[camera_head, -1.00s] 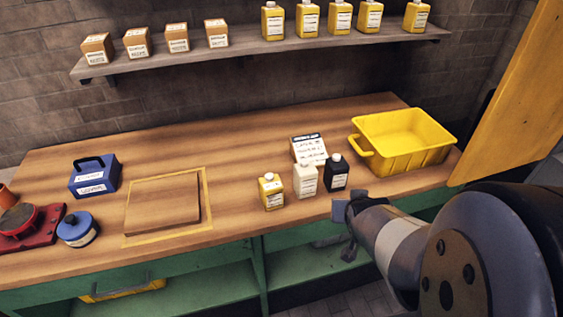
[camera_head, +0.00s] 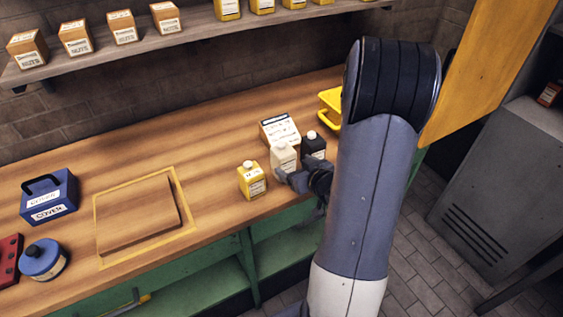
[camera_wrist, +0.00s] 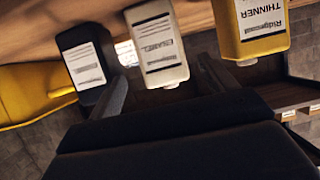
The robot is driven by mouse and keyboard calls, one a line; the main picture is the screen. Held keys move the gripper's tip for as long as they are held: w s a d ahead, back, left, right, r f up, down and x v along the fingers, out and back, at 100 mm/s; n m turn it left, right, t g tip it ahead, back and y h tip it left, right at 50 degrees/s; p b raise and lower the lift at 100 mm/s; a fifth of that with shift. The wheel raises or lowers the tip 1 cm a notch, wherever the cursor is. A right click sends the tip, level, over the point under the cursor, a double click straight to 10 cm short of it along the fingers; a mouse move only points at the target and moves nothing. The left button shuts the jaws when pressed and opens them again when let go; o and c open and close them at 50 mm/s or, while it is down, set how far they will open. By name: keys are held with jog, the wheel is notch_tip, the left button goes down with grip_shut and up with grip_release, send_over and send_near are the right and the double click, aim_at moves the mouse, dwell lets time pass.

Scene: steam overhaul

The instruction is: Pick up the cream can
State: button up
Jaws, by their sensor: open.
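The cream can (camera_head: 284,160) stands upright on the wooden bench, between a yellow can (camera_head: 252,180) and a black can (camera_head: 314,145). My gripper (camera_head: 297,180) is open at the front of the cream can, low beside its body. In the wrist view, the cream can (camera_wrist: 158,45) appears between the two spread fingers of my gripper (camera_wrist: 163,70). The black can (camera_wrist: 86,62) is left of the fingers and the yellow thinner can (camera_wrist: 250,28) is right. I cannot tell whether a finger touches the cream can. My arm hides part of the bench on the right.
A yellow bin (camera_head: 329,108) is partly hidden by my arm. A blue box (camera_head: 48,196), a blue round tin (camera_head: 43,260) and a wooden board (camera_head: 137,216) lie left. The bench between board and yellow can is clear.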

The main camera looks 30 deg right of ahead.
jog(key=shift+p+x, duration=0.75)
jog(key=shift+x, duration=2.75)
jog(key=shift+a+r, duration=0.15)
jog(key=shift+r, duration=0.05)
jog(key=shift+c, duration=0.4)
jog(key=c, duration=1.3)
